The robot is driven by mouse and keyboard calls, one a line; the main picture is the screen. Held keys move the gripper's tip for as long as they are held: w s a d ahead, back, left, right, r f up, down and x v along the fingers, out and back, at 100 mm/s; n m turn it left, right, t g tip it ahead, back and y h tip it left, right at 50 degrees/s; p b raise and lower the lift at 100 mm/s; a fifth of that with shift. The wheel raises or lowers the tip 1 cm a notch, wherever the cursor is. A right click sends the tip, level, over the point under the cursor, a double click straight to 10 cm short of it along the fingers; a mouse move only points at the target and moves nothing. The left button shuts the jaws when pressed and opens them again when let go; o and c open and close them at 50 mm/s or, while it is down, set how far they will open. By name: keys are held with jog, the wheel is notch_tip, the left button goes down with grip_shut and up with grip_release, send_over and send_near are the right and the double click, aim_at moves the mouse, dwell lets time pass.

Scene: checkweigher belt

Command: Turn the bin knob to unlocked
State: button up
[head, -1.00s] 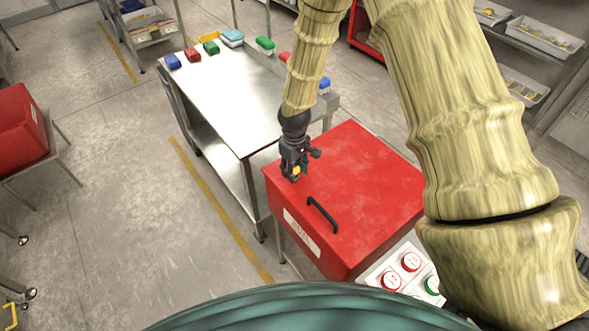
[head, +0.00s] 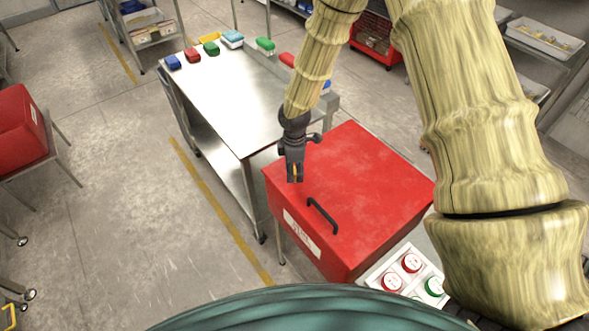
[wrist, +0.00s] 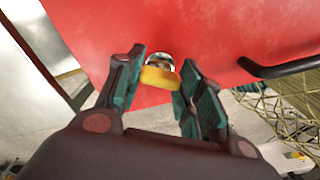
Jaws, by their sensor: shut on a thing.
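The red bin (head: 355,190) has a flat red lid with a black bar handle (head: 322,214) and a white label on its front. The yellow knob (wrist: 158,77), on a silvery round base, is on the red lid near its left corner. My gripper (head: 295,176) points down at that corner, and its fingers are shut on the knob. In the wrist view the knob shows between the two green-padded fingers (wrist: 160,88). In the head view the fingers hide most of it. Lock markings cannot be read.
A steel table (head: 225,110) behind the bin carries several coloured small packs along its far edge. A panel with red and green buttons (head: 408,270) is in front of the bin at right. Another red bin (head: 20,125) stands at far left. Floor between is clear.

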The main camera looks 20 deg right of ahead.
aim_at(295, 170)
jog(key=n, duration=0.3)
jog(key=shift+r+n+p, duration=0.1)
jog(key=shift+n+p, duration=0.2)
jog(key=shift+p, duration=0.05)
jog(key=shift+n+p, duration=0.3)
jog(key=shift+n, duration=1.2)
jog(key=o, duration=1)
notch_tip(295, 170, up, 12)
jog(key=shift+f, duration=0.1)
